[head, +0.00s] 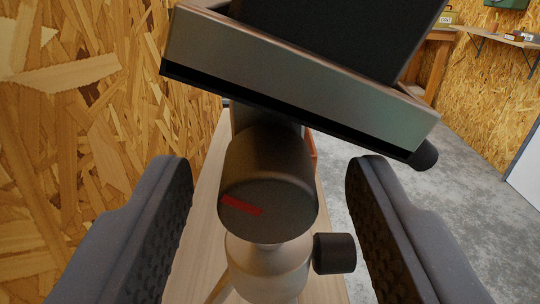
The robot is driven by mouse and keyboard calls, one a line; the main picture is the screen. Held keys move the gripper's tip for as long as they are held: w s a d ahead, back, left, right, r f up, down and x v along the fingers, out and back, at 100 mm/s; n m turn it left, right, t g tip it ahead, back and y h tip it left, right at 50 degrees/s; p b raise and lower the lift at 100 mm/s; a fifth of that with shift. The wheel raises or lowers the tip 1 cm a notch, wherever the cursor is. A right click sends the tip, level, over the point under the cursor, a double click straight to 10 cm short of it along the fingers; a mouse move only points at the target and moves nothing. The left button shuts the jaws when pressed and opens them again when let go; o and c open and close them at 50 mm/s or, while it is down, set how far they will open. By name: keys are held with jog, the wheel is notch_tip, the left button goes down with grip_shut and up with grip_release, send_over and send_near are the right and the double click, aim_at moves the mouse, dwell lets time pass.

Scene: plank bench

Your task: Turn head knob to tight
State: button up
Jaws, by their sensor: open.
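A dark grey cylindrical knob (268,195) with a red stripe on its round end face is in the middle of the head view. The stripe lies left of the face's centre, close to level and dipping slightly to the right. My gripper (270,190) is open, with one padded finger on each side of this knob. Gaps show between the knob and both fingers. Below it is a pale metal stand part (268,272) with a smaller black side knob (334,253) pointing right, near the right finger.
A metal-framed box with a dark panel (300,75) sits above the knob, tilted down to the right, close over the fingertips. A plank bench (207,205) runs underneath. A chipboard wall (70,110) is at left; grey floor (450,200) is open at right.

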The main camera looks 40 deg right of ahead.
jog(key=shift+w, duration=0.1)
jog(key=c, duration=1)
jog(key=shift+m, duration=0.5)
jog(key=m, duration=0.4)
jog(key=shift+m, duration=0.4)
jog(key=shift+f+m+b, duration=0.1)
jog(key=shift+m+b, duration=0.7)
jog(key=shift+m, duration=1.7)
jog(key=o, duration=1)
